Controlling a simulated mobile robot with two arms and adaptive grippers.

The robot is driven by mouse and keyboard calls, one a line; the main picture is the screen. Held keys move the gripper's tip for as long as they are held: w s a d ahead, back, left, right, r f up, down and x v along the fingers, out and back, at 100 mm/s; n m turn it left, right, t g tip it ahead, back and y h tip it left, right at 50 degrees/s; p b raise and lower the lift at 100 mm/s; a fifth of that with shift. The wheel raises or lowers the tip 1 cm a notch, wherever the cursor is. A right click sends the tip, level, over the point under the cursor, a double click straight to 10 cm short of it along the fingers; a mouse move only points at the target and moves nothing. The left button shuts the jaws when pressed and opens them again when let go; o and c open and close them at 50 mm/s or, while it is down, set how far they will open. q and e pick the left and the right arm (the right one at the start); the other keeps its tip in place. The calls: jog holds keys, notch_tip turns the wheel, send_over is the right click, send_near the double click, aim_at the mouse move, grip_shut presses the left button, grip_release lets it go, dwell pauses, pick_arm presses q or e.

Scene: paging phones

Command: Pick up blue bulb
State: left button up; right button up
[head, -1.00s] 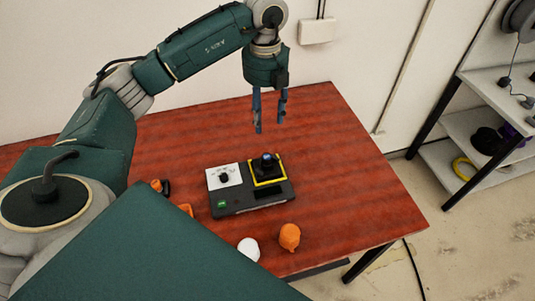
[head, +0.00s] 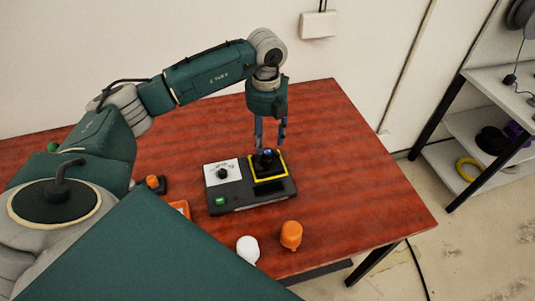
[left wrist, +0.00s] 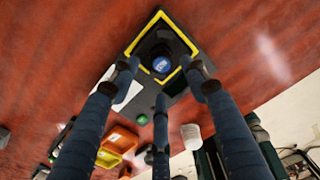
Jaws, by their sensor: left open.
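The blue bulb (head: 267,153) sits upright in the black socket inside the yellow-framed square of a dark tester box (head: 265,200) on the red table. In the left wrist view its blue top (left wrist: 162,64) shows near the upper middle, within the yellow frame. My left gripper (head: 270,143) points down just above the bulb, its fingers open and empty. In the left wrist view the fingertips (left wrist: 160,75) are spread around and below the bulb. I cannot tell whether any finger touches it. My right gripper is not in view.
The table's right side (head: 370,190) is clear. A shelf (head: 490,80) stands at far right.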

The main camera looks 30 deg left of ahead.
aim_at(268, 151)
pick_arm(q)
notch_tip(268, 151, down, 4)
jog(key=p, duration=0.2)
jog(key=shift+d+f+p, duration=0.1)
jog(key=shift+f+p, duration=0.1)
jog(key=shift+p, duration=0.1)
jog(key=shift+f, duration=0.4)
jog(key=shift+c, duration=0.8)
jog(key=c, duration=0.9)
